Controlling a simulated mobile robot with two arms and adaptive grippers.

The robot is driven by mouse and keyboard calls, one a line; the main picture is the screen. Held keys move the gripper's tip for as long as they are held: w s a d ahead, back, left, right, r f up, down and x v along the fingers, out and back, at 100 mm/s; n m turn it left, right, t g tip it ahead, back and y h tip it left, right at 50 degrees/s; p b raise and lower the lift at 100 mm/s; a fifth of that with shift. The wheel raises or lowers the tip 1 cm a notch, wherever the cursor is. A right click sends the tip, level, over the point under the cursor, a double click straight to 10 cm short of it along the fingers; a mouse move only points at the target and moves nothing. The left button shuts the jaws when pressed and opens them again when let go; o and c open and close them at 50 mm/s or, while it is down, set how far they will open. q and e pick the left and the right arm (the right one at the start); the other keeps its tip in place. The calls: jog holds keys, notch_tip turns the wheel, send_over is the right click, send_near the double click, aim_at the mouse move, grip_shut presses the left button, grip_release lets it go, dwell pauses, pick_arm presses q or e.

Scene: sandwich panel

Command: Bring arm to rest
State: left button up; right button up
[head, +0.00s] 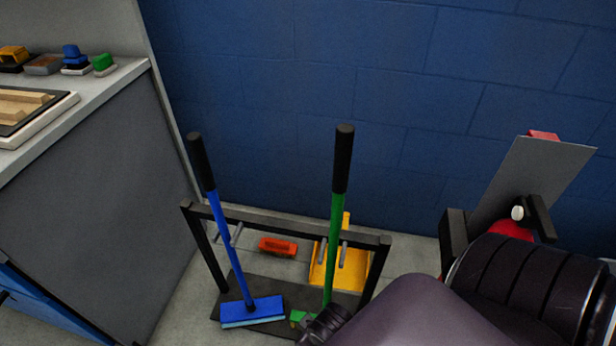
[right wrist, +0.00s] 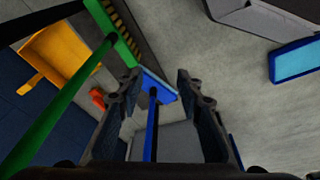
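My right arm (head: 430,312) comes into the head view from the bottom right. The dark end of my right gripper (head: 325,323) shows at the bottom, close to the foot of the green-handled brush (head: 336,235). In the right wrist view the two fingers of my right gripper (right wrist: 157,84) stand apart. The blue handle (right wrist: 152,130) shows in line with the gap between them, and I see no grip on it. The green handle (right wrist: 62,118) passes left of the fingers there. My left gripper is not in view.
A black rack (head: 300,225) stands by the blue wall with a blue squeegee-like tool (head: 225,245), the green brush and a yellow dustpan (head: 325,270). An orange-red brush (head: 278,246) lies behind. A counter (head: 125,75) with small brushes is at left. A grey panel (head: 525,175) stands at right.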

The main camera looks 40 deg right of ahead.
dwell(0.4)
